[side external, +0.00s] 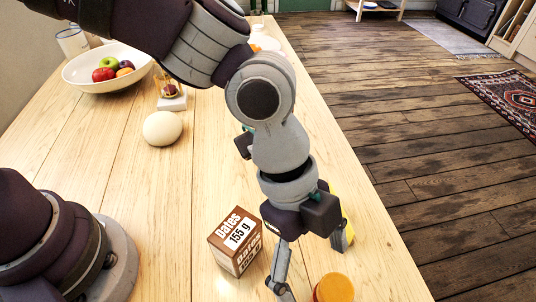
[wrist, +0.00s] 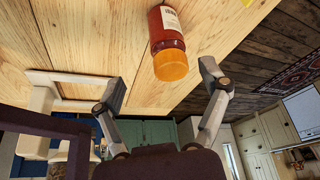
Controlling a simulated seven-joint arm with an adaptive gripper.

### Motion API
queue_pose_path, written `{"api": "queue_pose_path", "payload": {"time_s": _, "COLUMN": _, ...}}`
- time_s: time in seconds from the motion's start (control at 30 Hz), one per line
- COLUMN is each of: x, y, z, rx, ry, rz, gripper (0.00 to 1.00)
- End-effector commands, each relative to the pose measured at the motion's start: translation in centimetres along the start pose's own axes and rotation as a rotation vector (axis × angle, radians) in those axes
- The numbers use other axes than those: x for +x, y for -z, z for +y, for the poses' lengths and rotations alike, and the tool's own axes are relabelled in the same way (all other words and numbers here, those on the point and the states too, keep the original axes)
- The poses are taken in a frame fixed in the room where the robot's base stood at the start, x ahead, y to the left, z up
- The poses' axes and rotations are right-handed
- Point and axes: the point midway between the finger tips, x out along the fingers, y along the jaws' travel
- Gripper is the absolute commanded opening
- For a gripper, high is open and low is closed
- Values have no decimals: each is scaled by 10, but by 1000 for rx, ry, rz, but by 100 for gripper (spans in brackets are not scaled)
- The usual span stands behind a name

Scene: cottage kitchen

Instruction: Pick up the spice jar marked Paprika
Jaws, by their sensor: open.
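A jar with an orange lid (wrist: 171,66) and red contents shows in the wrist view, with a white label (wrist: 170,18) whose words I cannot read. It lies ahead of my gripper (wrist: 162,86), whose two fingers are spread apart with nothing held between them. In the side view an orange lid (side external: 334,289) shows at the bottom edge, most of its jar cut off. I cannot read the name Paprika anywhere.
A brown Dates box (side external: 236,241) stands close left of my gripper. A pale round object (side external: 162,128) and a fruit bowl (side external: 80,78) are farther back. The table's left middle is clear.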

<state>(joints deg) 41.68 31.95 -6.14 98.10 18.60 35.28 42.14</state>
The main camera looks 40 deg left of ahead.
Motion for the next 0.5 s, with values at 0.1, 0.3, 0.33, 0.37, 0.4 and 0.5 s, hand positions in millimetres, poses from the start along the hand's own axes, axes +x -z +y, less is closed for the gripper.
{"api": "queue_pose_path", "payload": {"time_s": 0.1, "x": 19, "y": 0, "z": 0, "rx": -3, "ry": -2, "rz": -2, "gripper": 76}}
{"api": "queue_pose_path", "payload": {"time_s": 0.3, "x": 50, "y": 0, "z": -7, "rx": -5, "ry": -1, "rz": -4, "gripper": 76}}
{"api": "queue_pose_path", "payload": {"time_s": 0.33, "x": 55, "y": 0, "z": -8, "rx": -6, "ry": -1, "rz": -4, "gripper": 76}}
{"api": "queue_pose_path", "payload": {"time_s": 0.37, "x": 60, "y": 1, "z": -8, "rx": -6, "ry": 0, "rz": -3, "gripper": 76}}
{"api": "queue_pose_path", "payload": {"time_s": 0.4, "x": 66, "y": 1, "z": -8, "rx": -6, "ry": -1, "rz": -4, "gripper": 76}}
{"api": "queue_pose_path", "payload": {"time_s": 0.5, "x": 75, "y": 1, "z": -8, "rx": -6, "ry": 1, "rz": -2, "gripper": 76}}
